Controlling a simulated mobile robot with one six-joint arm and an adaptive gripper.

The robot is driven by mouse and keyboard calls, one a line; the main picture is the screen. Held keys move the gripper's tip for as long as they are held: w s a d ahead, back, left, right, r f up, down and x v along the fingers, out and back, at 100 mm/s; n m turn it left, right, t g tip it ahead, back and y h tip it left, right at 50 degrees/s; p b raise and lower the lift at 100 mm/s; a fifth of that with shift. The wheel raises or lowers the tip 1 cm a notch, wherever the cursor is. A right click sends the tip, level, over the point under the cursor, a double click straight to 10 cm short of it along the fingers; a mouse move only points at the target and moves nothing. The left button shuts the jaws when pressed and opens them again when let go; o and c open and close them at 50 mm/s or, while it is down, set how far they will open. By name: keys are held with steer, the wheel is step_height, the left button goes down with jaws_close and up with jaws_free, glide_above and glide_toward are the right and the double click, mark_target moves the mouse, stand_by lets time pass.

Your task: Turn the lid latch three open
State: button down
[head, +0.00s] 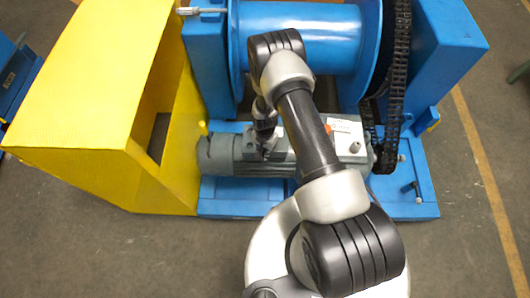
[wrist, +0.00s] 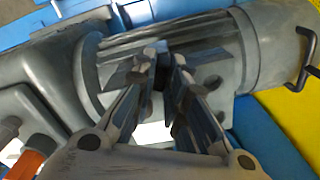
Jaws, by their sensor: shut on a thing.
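My gripper (wrist: 162,62) is over the finned grey motor (wrist: 105,70) in the wrist view, with its two fingertips close together. A small dark piece (wrist: 158,78) sits between the fingertips, and the gripper is shut on it. It appears to be the lid latch, but the fingers hide most of it, so its turn angle cannot be told. In the head view my gripper (head: 265,142) reaches down to the left part of the motor (head: 222,155). My arm covers part of the motor there.
A yellow guard (head: 85,90) stands left of the motor. A blue drum (head: 300,35) and a black chain (head: 398,80) are behind and right. An orange plug (wrist: 36,150) is at lower left of the wrist view, and a black bent handle (wrist: 305,60) is at right.

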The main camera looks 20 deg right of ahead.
steer(key=m+b, duration=0.2)
steer(key=m, duration=0.4)
steer(key=shift+w, duration=0.15)
steer(key=m+b, duration=0.2)
steer(key=m, duration=0.4)
steer(key=shift+w, duration=0.15)
steer(key=shift+m, duration=0.3)
steer(key=c, duration=1.6)
jaws_free()
